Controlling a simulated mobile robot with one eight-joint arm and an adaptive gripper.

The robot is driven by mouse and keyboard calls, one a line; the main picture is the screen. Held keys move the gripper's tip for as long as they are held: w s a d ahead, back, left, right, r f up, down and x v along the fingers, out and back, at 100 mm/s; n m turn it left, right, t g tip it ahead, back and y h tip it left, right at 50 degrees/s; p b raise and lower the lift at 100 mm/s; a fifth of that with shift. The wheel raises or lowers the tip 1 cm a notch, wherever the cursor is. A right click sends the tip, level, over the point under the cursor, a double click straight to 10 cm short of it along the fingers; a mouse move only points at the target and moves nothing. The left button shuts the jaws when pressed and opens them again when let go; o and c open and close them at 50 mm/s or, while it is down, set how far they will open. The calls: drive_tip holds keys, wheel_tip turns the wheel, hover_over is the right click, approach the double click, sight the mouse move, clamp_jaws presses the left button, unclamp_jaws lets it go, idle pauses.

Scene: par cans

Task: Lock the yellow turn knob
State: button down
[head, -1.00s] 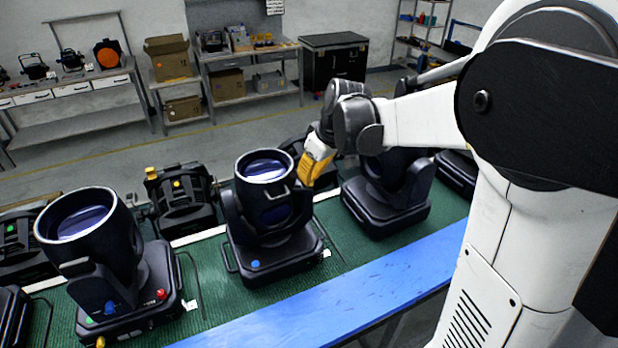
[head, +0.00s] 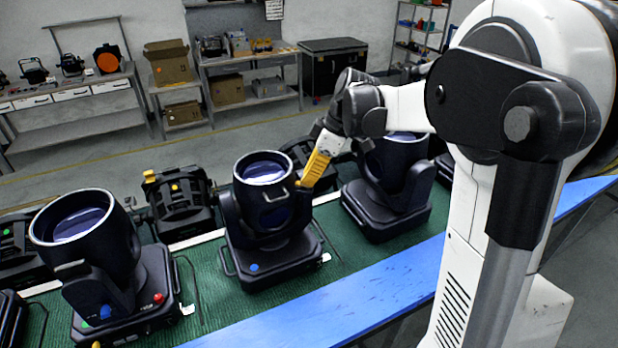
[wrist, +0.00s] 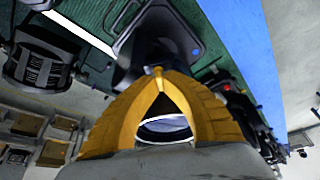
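The middle moving-head lamp (head: 250,262) stands on the green mat, its dark head tilted up between two yoke arms, with a blue knob (head: 254,267) on its base. My gripper (head: 301,186) has yellow fingers that reach down to the top of this lamp's right yoke arm. In the wrist view the fingertips (wrist: 157,72) meet in a point over the dark lamp. I cannot tell whether a small yellow knob is between them; the fingers hide that spot. Yellow spots also show on a lamp behind (head: 175,187) and at the left lamp's front base (head: 97,344).
A left lamp (head: 160,298) with a red knob and a right lamp (head: 385,213) stand beside the middle one. More fixtures stand in a row behind. A blue strip (head: 330,309) runs along the table's front edge. Shelves and boxes are far back.

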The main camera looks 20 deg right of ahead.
idle(0.3)
drive_tip(key=c, duration=1.8)
unclamp_jaws()
drive_tip(key=shift+c, duration=0.2)
drive_tip(key=v, duration=1.2)
drive_tip(key=s+a+f+m+t+h+b, duration=0.1)
drive_tip(key=s+a+f+m+b, duration=0.2)
drive_tip(key=s+f+b, duration=0.3)
drive_tip(key=s+a+f+m+t+h+b, duration=0.1)
drive_tip(key=s+a+f+m+b, duration=0.3)
drive_tip(key=f+b, duration=0.4)
drive_tip(key=s+a+f+m+t+h+b, duration=0.1)
drive_tip(key=s+a+f+m+b, duration=0.3)
drive_tip(key=f, duration=1.2)
drive_tip(key=s+a+t+b, duration=0.1)
drive_tip(key=s+a+b, duration=0.1)
drive_tip(key=s+b, duration=0.1)
drive_tip(key=shift+s+f+h, duration=0.2)
drive_tip(key=shift+s+h, duration=0.2)
drive_tip(key=shift+s, duration=0.5)
